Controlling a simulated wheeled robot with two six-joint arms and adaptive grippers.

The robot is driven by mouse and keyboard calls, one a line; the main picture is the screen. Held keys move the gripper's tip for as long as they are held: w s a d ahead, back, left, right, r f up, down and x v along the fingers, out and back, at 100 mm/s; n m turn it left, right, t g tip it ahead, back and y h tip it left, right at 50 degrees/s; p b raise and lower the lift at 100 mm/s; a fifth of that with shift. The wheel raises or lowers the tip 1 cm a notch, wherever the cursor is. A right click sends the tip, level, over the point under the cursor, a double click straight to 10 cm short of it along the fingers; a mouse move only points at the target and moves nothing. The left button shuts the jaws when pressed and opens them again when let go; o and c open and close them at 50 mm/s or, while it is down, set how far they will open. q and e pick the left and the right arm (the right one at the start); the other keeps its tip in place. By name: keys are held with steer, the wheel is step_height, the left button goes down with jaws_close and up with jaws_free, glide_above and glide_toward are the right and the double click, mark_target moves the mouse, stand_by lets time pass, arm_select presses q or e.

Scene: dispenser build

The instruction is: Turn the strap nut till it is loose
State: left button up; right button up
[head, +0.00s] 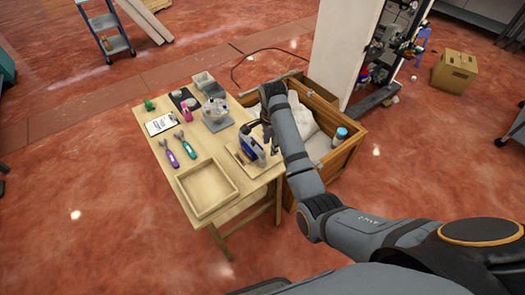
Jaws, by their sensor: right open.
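A blue and white dispenser (250,149) stands on a small wooden board at the right side of the work table. The strap nut is too small to make out. My right arm reaches in from the lower right. Its gripper (268,137) is open beside the upper right of the dispenser, and its fingers are small and partly hidden by the arm. I cannot tell whether they touch anything. A small dark shape at the left picture edge looks like part of my left gripper (4,169), too cut off to read.
The wooden table (155,110) also bears an empty tray (208,188), purple and teal hand tools (178,149), a white sheet (160,124), a clear domed part on a grey base (215,112) and grey bins (204,80). A wooden crate (345,153) adjoins the table's right side under my arm.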

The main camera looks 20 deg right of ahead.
mark_target(262, 154)
step_height(262, 154, up, 3)
steer(key=w+a+m, duration=0.2)
steer(key=w, duration=0.1)
step_height(262, 154, down, 10)
steer(key=shift+s+r+p, duration=0.1)
steer(key=shift+s+p, duration=0.05)
steer(key=shift+p, duration=0.25)
jaws_close()
